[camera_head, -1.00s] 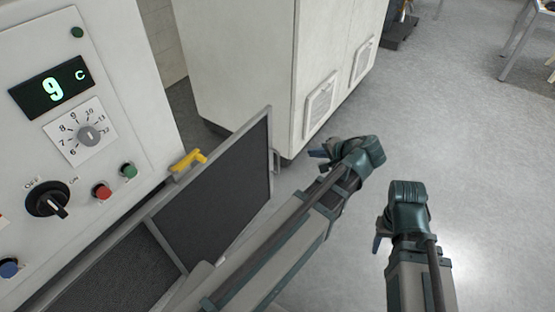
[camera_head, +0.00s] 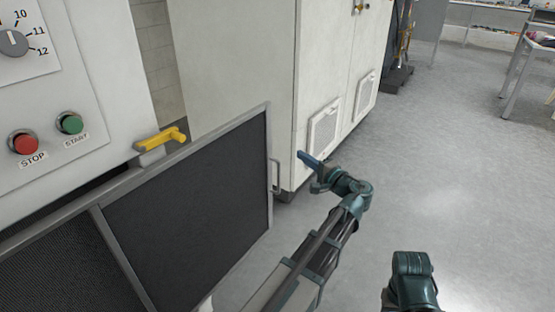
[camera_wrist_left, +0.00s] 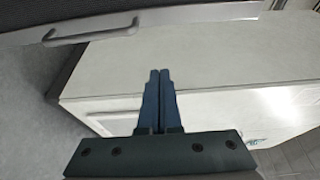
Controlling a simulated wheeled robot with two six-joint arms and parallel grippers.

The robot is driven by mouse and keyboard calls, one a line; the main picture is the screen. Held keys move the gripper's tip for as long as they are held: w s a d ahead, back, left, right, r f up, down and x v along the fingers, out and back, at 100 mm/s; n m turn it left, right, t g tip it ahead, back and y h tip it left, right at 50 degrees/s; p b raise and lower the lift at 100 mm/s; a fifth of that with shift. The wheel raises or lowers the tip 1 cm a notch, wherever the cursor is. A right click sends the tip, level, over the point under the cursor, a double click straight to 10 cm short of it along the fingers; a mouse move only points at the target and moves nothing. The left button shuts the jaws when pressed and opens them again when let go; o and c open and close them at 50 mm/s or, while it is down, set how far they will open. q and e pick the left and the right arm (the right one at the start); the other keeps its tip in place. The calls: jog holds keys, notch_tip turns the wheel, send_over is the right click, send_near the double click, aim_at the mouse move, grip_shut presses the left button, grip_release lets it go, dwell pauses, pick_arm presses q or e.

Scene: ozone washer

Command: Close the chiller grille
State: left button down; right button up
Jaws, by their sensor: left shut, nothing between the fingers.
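The chiller grille (camera_head: 195,200) is a dark mesh panel in a grey frame, standing swung out from the white machine in the head view. Its bar handle (camera_head: 275,175) is on the free right edge; the handle also shows at the upper left of the left wrist view (camera_wrist_left: 90,31). My left gripper (camera_head: 302,155) is shut and empty, just right of the handle and apart from it. Its closed blue fingertips (camera_wrist_left: 159,72) show in the wrist view, below the grille's frame. My right arm shows at the bottom right of the head view, its fingers hidden.
A yellow lever (camera_head: 162,138) sits on the machine above the grille, near the red STOP button (camera_head: 24,142) and green START button (camera_head: 70,123). A white cabinet (camera_head: 235,75) with vents stands close behind the grille. Open grey floor (camera_head: 460,190) lies to the right.

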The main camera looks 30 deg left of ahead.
pick_arm(q)
jog(key=a, duration=0.9)
jog(key=shift+a, duration=0.25)
jog(key=shift+s, duration=0.1)
dwell(0.4)
